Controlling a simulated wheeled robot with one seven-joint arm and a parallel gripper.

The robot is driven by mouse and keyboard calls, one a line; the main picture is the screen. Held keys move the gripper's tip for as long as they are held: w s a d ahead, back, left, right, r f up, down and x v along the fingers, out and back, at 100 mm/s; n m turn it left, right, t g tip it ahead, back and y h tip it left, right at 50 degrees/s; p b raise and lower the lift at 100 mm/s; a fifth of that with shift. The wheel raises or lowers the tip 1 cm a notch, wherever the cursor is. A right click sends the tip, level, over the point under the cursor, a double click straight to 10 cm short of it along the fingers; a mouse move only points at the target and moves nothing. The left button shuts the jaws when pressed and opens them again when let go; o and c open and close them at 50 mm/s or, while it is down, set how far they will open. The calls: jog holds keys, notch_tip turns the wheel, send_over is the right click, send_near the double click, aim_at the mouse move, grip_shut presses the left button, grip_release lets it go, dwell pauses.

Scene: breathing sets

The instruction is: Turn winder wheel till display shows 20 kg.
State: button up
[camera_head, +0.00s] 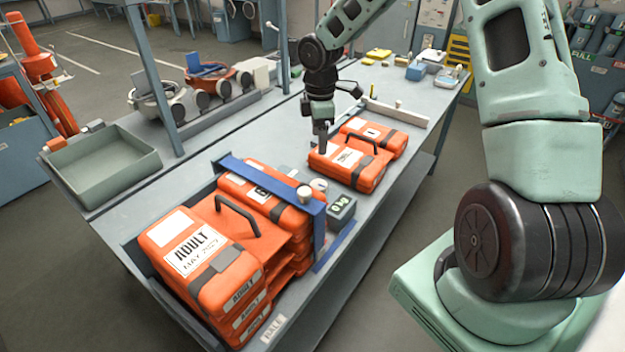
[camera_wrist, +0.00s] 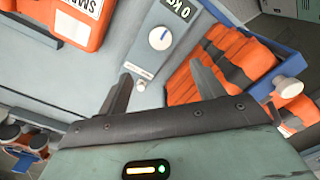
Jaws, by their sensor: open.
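A small grey box with a dark display (camera_head: 342,208) stands beside the blue frame (camera_head: 318,230) of the orange stack. In the wrist view the display (camera_wrist: 178,10) reads "0 KG" in part. A round white dial with a blue mark (camera_wrist: 160,38) sits near it. A white knob (camera_wrist: 287,89) sticks out from the blue frame; it also shows in the head view (camera_head: 305,194). I cannot tell which of these two is the winder wheel. My gripper (camera_wrist: 162,80) is open and empty, above the bench; in the head view (camera_head: 322,142) it points down near the orange cases.
Stacked orange "ADULT" cases (camera_head: 190,252) fill the near bench end. Two orange cases (camera_head: 348,164) lie flat behind the display. A grey-green tray (camera_head: 104,166) and a shelf post (camera_head: 155,70) stand left. Bench surface (camera_head: 165,200) between tray and stack is bare.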

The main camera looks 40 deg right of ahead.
aim_at(319, 184)
notch_tip(319, 184, down, 16)
jog(key=p, duration=0.3)
jog(key=shift+r, duration=0.25)
jog(key=c, duration=1)
